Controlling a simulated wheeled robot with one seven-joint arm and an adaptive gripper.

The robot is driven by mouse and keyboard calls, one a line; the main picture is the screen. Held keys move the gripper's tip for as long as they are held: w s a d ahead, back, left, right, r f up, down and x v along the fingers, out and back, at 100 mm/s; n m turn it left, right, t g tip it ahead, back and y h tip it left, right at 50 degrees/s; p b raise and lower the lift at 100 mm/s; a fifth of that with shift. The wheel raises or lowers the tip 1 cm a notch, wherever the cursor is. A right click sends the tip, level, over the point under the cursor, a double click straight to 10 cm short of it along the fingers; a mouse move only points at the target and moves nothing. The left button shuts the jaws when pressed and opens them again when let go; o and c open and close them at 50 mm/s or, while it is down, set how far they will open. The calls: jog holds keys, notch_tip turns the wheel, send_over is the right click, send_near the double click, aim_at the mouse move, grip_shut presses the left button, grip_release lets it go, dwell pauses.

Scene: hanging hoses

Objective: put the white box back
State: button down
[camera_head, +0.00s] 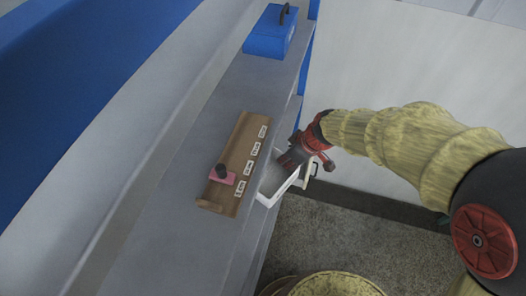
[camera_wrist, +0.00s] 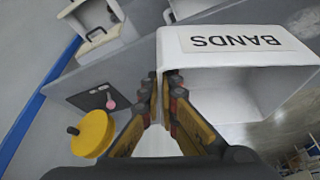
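The white box (camera_wrist: 235,52) fills the upper right of the wrist view, its black BANDS label upside down and its open inside facing my camera. My gripper (camera_wrist: 163,85) is shut on the near left wall of the box, one finger on each side. In the head view, my gripper (camera_head: 294,157) holds the white box (camera_head: 277,187) beside the right edge of the grey bench. The arm hides part of the box there. I cannot tell whether the box touches the bench.
A brown tray (camera_head: 217,196) with several white labels lies on the grey bench, with a pink block (camera_head: 222,175) bearing a black knob on it. A blue case (camera_head: 270,36) stands at the bench's far end. A yellow disc (camera_wrist: 92,133) shows at left in the wrist view.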

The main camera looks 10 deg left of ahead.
jog(key=w+a+f, duration=0.2)
jog(key=w+f, duration=0.1)
jog(key=w+a+f, duration=0.2)
jog(key=w, duration=0.2)
jog(key=w+a+f, duration=0.2)
jog(key=w+f, duration=0.1)
jog(key=shift+w+f, duration=0.3)
jog(key=shift+w, duration=0.1)
jog(key=shift+w+a+f, duration=0.1)
jog(key=shift+w+f, duration=0.25)
jog(key=shift+f, duration=1.7)
jog(key=c, duration=2)
grip_release()
jog(key=shift+c, duration=0.2)
jog(key=p+v, duration=0.1)
jog(key=v, duration=1.1)
jog(key=shift+s, duration=0.1)
